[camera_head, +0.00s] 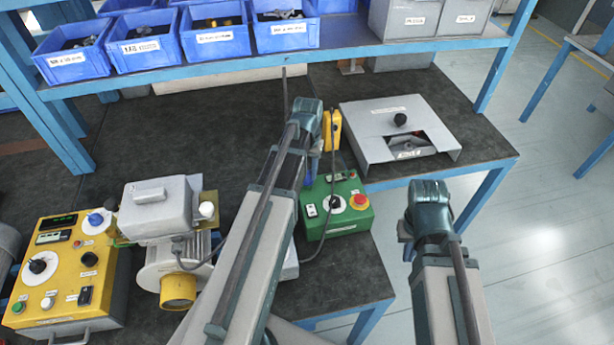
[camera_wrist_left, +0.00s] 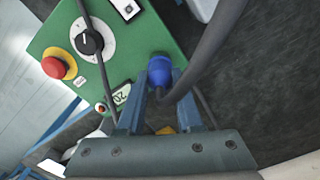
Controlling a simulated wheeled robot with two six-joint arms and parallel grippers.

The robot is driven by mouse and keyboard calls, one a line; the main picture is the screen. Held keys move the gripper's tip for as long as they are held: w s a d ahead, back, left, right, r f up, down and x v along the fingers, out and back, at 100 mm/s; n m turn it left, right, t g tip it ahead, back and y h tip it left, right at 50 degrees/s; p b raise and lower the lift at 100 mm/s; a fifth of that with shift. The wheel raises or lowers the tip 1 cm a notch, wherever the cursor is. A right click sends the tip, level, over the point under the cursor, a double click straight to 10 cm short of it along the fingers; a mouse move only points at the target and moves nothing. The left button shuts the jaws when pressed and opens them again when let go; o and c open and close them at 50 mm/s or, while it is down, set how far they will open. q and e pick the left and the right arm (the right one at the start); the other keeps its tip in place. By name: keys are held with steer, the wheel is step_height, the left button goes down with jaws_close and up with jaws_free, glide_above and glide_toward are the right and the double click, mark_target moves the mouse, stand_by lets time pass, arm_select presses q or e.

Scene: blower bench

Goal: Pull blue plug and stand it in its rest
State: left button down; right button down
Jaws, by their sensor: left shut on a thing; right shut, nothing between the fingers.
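My left gripper (camera_head: 318,120) is above and behind the green control box (camera_head: 336,207). In the left wrist view my left gripper (camera_wrist_left: 172,92) is shut on the blue plug (camera_wrist_left: 161,66), whose rounded blue end shows between the fingertips. My right gripper (camera_head: 430,205) is shut and empty, right of the bench. I cannot make out the plug's rest.
A yellow piece (camera_head: 332,130) shows beside my left gripper, with a thin cable hanging below. A grey metal housing (camera_head: 398,130) stands to the right. A yellow control box (camera_head: 65,268) and grey blower (camera_head: 160,210) stand left. A shelf with blue bins (camera_head: 216,38) runs across the back.

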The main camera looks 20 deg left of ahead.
arm_select(q)
steer(key=shift+r+p, duration=0.65)
steer(key=shift+p, duration=0.05)
stand_by(0.7)
steer(key=shift+r+p, duration=1.65)
steer(key=shift+r, duration=0.05)
steer(key=shift+r, duration=0.1)
